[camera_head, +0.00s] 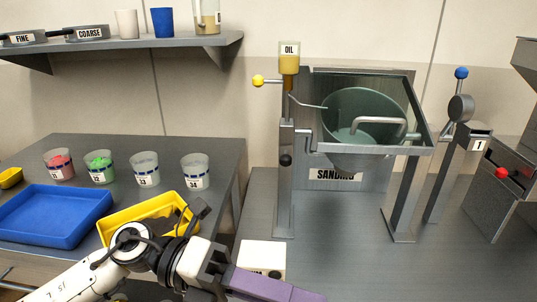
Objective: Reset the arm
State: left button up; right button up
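My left arm comes in from the lower left, white with a dark wrist. My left gripper (290,287) has purple fingers that point right along the bottom edge, in front of the machine's bench. Its fingers overlap in this view and are partly cut off, so I cannot tell whether it is open or shut. My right arm and gripper are not in view.
The sanding machine (348,174) has a green bowl, a yellow-knobbed lever (258,81) and an oil cup (289,60). A white box (262,256) sits beside my gripper. Blue (52,238) and yellow (118,218) trays and several cups stand left. A shelf (125,44) hangs above.

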pick_arm(q)
jog(key=w+a+r+n+t+h, duration=0.1)
jog(key=w+n+t+h, duration=0.55)
jog(key=n+t, duration=0.7)
jog(key=w+a+f+n+t+y, duration=0.3)
jog(key=a+f+n+t+y, duration=0.15)
jog(key=f+n+y, duration=0.35)
jog(key=w+a+f+n+t+y, duration=0.3)
jog(key=a+f+n+y, duration=0.25)
jog(key=n, duration=0.45)
jog(key=s+a+f+n+g+y, duration=0.3)
jog(key=s+f, duration=0.5)
jog(key=f, duration=0.5)
jog(key=s+a+f+n+g+y, duration=0.3)
jog(key=s+a+f+n, duration=0.3)
jog(key=s+f, duration=0.3)
notch_tip(320, 180, down, 4)
jog(key=shift+s+a+f+g+y, duration=0.15)
jog(key=shift+g+y, duration=0.15)
jog(key=shift+g, duration=0.4)
